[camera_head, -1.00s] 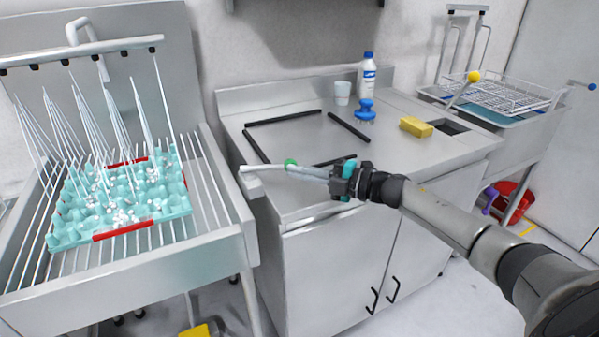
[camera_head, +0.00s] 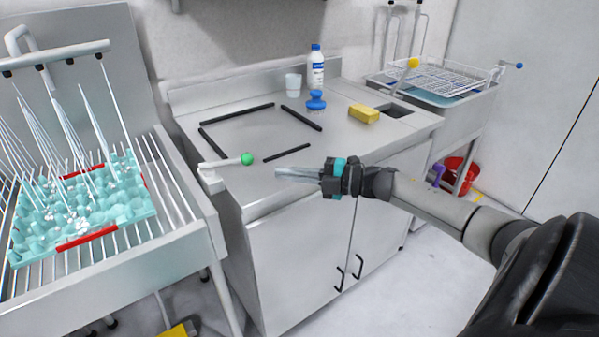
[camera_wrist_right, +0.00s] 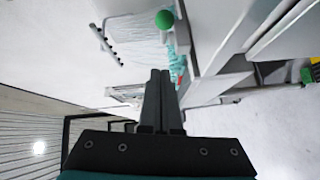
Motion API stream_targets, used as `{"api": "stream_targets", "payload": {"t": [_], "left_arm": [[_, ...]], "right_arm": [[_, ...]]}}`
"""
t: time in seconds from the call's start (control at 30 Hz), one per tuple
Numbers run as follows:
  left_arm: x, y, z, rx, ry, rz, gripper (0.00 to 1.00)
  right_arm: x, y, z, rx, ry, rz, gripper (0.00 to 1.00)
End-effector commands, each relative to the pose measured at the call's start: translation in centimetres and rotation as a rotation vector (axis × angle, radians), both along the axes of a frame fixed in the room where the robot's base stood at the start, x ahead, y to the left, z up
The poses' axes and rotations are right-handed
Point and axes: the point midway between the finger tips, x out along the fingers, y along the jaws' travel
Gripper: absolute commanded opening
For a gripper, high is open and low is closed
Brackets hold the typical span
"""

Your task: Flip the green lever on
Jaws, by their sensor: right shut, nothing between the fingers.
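The green lever is a pale rod with a round green knob (camera_head: 247,159) at its end. It sits at the left front corner of the steel counter, and its rod points right. My right gripper (camera_head: 279,173) is shut and empty, its fingertips pointing left. It is apart from the knob, a short way to its right and slightly lower in the picture. In the right wrist view the knob (camera_wrist_right: 165,19) shows beyond the shut fingertips (camera_wrist_right: 158,73). My left gripper is not in view.
A steel rack (camera_head: 190,240) with a teal egg tray (camera_head: 135,208) stands at left. The counter (camera_head: 330,150) carries black strips, a white cup (camera_head: 293,82), a bottle (camera_head: 317,68), a blue brush (camera_head: 316,100) and a yellow sponge (camera_head: 364,113).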

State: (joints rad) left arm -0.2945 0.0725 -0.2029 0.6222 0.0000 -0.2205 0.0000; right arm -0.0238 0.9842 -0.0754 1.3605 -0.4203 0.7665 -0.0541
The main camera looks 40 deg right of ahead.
Motion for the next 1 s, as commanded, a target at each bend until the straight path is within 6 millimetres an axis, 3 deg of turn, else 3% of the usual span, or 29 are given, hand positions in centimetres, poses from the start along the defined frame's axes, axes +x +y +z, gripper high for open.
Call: {"api": "stream_targets", "payload": {"t": [0.3,0.9,1.0], "left_arm": [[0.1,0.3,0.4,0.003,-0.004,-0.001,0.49],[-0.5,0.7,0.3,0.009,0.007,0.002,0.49],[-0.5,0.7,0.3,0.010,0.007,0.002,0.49]], "right_arm": [[-1.9,-1.6,0.1,-0.002,0.000,-0.001,0.00],[-1.9,-1.6,0.1,-0.001,-0.001,0.000,0.00],[-1.9,-1.9,-0.7,0.015,0.013,-0.022,0.00]]}}
